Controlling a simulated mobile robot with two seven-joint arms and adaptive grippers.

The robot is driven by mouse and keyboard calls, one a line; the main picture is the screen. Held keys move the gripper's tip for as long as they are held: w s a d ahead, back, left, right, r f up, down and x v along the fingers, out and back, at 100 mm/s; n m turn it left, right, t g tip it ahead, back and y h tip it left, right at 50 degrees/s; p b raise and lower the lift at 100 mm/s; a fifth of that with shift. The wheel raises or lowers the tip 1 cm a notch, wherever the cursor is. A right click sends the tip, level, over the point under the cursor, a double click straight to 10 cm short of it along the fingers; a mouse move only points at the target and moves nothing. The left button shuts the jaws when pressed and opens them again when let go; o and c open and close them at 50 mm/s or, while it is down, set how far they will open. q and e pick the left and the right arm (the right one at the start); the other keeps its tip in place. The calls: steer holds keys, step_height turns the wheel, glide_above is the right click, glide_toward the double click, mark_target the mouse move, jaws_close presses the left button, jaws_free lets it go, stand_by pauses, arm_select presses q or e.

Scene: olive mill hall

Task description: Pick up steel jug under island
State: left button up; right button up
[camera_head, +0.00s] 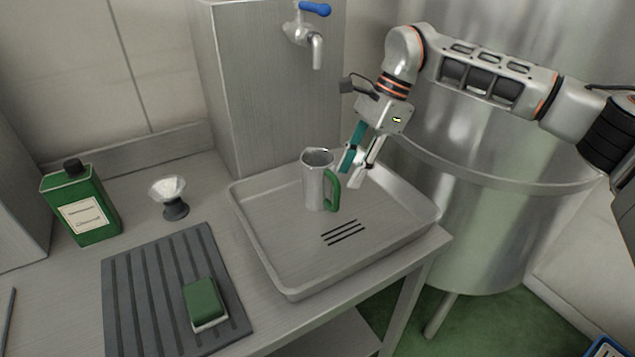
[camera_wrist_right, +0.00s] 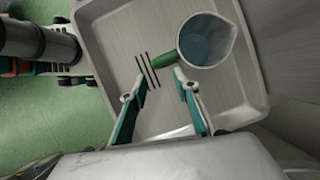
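The steel jug (camera_head: 316,183) stands upright in the shallow steel tray (camera_head: 270,273), its green handle (camera_head: 332,190) on the right side. My right gripper (camera_head: 357,178) is open and empty, pointing down just right of the handle. In the right wrist view, the jug (camera_wrist_right: 207,42) is seen from above with a bluish interior. Its handle (camera_wrist_right: 166,60) points toward the gap between the open fingertips (camera_wrist_right: 160,78), just beyond them. My left gripper is outside the head view; what seems to be part of it shows at the wrist view's left edge, its fingers unclear.
A tap with a blue lever (camera_head: 312,30) hangs behind the tray. Left are a green bottle (camera_head: 82,205), a small white-topped item (camera_head: 170,195) and a ribbed mat (camera_head: 135,290) with a green sponge (camera_head: 204,303). A large steel vat (camera_head: 480,230) stands right of the tray.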

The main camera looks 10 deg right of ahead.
mark_target(324, 188)
steer(key=x, duration=0.7)
steer(key=shift+s+f+p, duration=0.25)
steer(key=shift+s+p, duration=0.05)
steer(key=shift+p, duration=0.1)
steer(key=shift+c, duration=0.3)
steer(key=shift+r, duration=0.1)
jaws_close()
